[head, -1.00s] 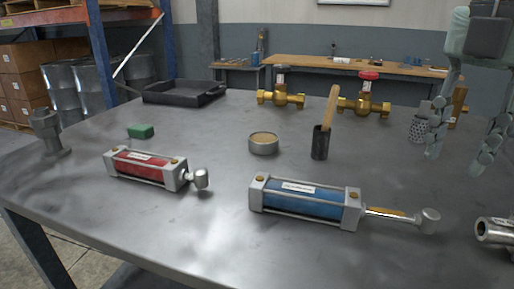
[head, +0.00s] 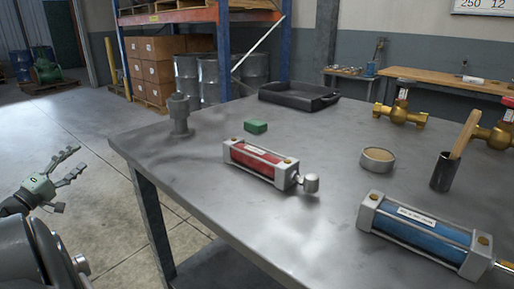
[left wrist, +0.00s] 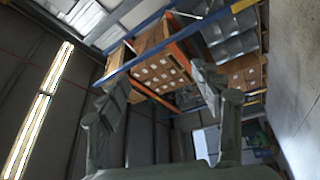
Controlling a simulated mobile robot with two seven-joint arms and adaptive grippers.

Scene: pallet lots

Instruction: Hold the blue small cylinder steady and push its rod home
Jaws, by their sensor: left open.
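The blue small cylinder (head: 417,234) lies on the metal table at the lower right of the head view. Its rod runs off the right edge, so the rod's end is out of frame. My left gripper (head: 72,166) is open and empty at the far left of the head view, off the table's left side and well away from the cylinder. Its open fingers also show in the left wrist view (left wrist: 160,90), with shelving beyond them and nothing between them. My right gripper is not in view.
A red cylinder (head: 259,162) lies mid-table. A green block (head: 255,127), a round tin (head: 377,159), a dark cup (head: 443,173) with a wooden handle, a black tray (head: 299,97) and brass valves (head: 401,115) stand around it. A grey fitting (head: 180,115) stands at the left corner.

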